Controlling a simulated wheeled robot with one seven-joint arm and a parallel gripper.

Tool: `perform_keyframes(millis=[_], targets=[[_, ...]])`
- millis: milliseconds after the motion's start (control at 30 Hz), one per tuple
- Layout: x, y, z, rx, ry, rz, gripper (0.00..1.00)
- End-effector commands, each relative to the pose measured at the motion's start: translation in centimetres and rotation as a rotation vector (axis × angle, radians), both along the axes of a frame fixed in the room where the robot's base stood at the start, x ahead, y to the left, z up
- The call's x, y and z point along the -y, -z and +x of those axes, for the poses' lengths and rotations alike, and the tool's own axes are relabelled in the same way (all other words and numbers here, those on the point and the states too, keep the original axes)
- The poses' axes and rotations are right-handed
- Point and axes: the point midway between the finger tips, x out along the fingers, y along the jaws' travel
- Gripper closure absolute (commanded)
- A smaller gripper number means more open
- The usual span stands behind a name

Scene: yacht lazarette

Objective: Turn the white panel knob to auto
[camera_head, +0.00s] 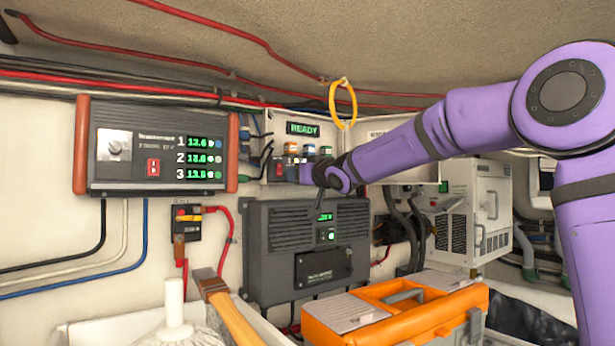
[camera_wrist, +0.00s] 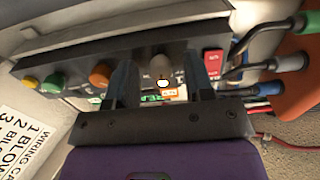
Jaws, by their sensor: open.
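A whitish panel knob (camera_wrist: 160,66) shows in the wrist view on the dark face of a control panel (camera_wrist: 85,58). My gripper (camera_wrist: 161,80) is open, with one dark finger to either side of the knob. Contact cannot be told. Small green and orange labels (camera_wrist: 170,93) lie near the knob; their words and the knob's setting are unreadable. In the head view my gripper (camera_head: 284,168) is at the lower part of the panel, which has a green READY display (camera_head: 303,129). My gripper and wrist hide the knob there.
Green (camera_wrist: 30,83), yellow and orange knobs and a red switch (camera_wrist: 213,63) flank the whitish knob. Cables plug in beside them. A black-and-red unit (camera_head: 155,146) with a silver knob is left. A dark charger (camera_head: 290,240) and an orange toolbox (camera_head: 395,318) are below.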

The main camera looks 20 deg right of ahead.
Motion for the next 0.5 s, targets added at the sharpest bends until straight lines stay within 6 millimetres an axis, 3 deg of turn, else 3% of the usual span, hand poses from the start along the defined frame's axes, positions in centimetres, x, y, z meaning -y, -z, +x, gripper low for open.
perform_keyframes(millis=[267,500], targets=[[0.8,-0.1,-1.9,0.002,0.004,-0.003,0.52],[1.6,-0.1,-4.7,0.003,0.005,-0.005,0.52]])
